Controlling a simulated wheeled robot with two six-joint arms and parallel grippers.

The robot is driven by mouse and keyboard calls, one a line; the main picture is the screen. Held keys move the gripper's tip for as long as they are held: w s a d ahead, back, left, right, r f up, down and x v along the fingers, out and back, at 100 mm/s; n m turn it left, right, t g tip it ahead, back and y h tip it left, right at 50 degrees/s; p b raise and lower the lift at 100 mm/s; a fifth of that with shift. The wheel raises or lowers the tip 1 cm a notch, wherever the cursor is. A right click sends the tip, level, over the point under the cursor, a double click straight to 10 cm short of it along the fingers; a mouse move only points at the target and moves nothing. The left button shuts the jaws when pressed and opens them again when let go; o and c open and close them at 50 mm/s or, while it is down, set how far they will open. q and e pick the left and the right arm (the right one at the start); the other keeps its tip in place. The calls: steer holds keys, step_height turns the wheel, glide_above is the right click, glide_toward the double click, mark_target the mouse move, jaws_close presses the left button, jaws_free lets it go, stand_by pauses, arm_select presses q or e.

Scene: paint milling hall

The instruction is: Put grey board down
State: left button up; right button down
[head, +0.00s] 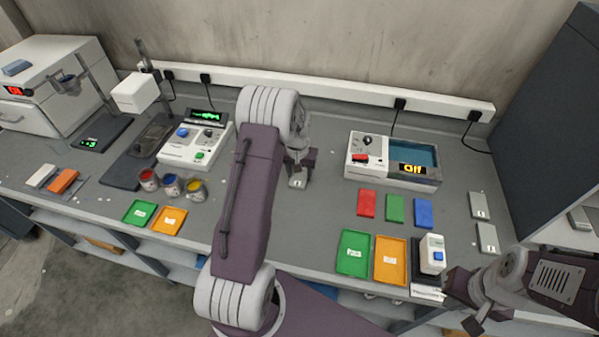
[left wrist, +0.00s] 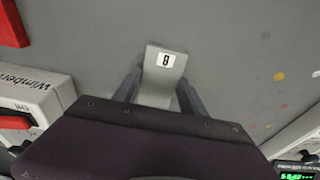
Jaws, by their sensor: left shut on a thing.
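My left gripper (head: 301,160) is over the middle of the bench, in the gap between the two machines. It is shut on a small grey board (head: 298,182) with a white label. In the left wrist view the grey board (left wrist: 162,76) sticks out between the two dark fingers (left wrist: 158,92), label facing the camera. Its held end is hidden by the gripper. I cannot tell whether the board touches the bench (head: 320,215). My right gripper (head: 477,318) is low at the right, by the bench's front edge; its jaws are unclear.
Two other grey boards (head: 477,205) (head: 487,238) lie at the right. Red (head: 367,203), green (head: 395,209) and blue (head: 423,213) boards lie before the bath machine (head: 393,160). Green (head: 353,253) and orange (head: 390,261) trays are in front. Paint cups (head: 172,185) stand left. Bench around the held board is clear.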

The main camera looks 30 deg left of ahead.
arm_select(q)
steer(key=shift+f, duration=0.1)
steer(key=o, duration=1.4)
steer(key=shift+c, duration=0.2)
